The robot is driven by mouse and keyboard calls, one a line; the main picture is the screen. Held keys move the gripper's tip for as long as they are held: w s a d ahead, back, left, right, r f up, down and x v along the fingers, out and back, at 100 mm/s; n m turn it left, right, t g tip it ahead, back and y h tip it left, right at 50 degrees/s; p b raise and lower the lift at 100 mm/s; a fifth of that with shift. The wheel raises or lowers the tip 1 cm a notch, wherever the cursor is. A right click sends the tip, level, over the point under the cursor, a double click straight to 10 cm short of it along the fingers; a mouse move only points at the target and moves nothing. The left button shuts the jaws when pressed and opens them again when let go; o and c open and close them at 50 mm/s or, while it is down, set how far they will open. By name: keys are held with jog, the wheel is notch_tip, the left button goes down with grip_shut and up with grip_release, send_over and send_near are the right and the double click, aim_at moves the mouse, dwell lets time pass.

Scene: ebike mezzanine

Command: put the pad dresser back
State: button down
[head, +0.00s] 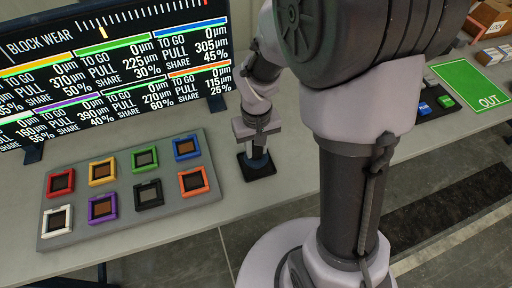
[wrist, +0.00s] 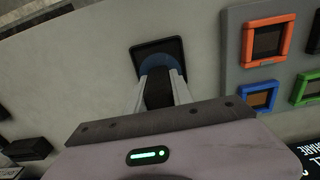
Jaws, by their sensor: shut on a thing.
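My gripper (head: 258,150) points down at the bench, left of my arm's column in the head view. In the wrist view my gripper (wrist: 162,80) is shut on the pad dresser (wrist: 158,63), a dark piece with a blue rounded end. A dark square holder with a raised rim (wrist: 144,48) lies under it; it also shows in the head view (head: 246,174). The dresser's blue end overlaps the holder. I cannot tell whether it touches the holder or is just above it. The fingers hide part of the dresser.
A grey board (head: 140,210) with several coloured square frames lies left of the holder. A wear screen (head: 110,60) stands behind it. A green OUT mat (head: 472,84) and small blue and green blocks (head: 436,105) lie at the right. Bare bench surrounds the holder.

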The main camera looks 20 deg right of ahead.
jog(key=shift+f, duration=0.1)
jog(key=c, duration=1.1)
grip_release()
jog(key=r+p, duration=0.1)
jog(key=r, duration=0.3)
jog(key=r+p, duration=0.2)
jog(key=r, duration=0.3)
jog(key=r+p, duration=0.1)
jog(key=r, duration=0.4)
jog(key=shift+s+a+r+p, duration=0.1)
jog(key=shift+s+a+p, duration=0.05)
jog(key=shift+s+p, duration=0.15)
jog(key=s+a+r+m+t, duration=0.1)
jog(key=s+r+t, duration=0.1)
jog(key=s+r, duration=0.1)
jog(key=s+a+r+m+t+y, duration=0.1)
jog(key=s+r+m+t, duration=0.1)
jog(key=s+r, duration=0.2)
jog(key=s+a+r+m+t+y, duration=0.1)
jog(key=s+r, duration=0.2)
jog(key=s, duration=0.2)
jog(key=shift+s+a+r+t, duration=0.1)
jog(key=shift+a+r+t, duration=0.2)
jog(key=shift+r+t, duration=0.1)
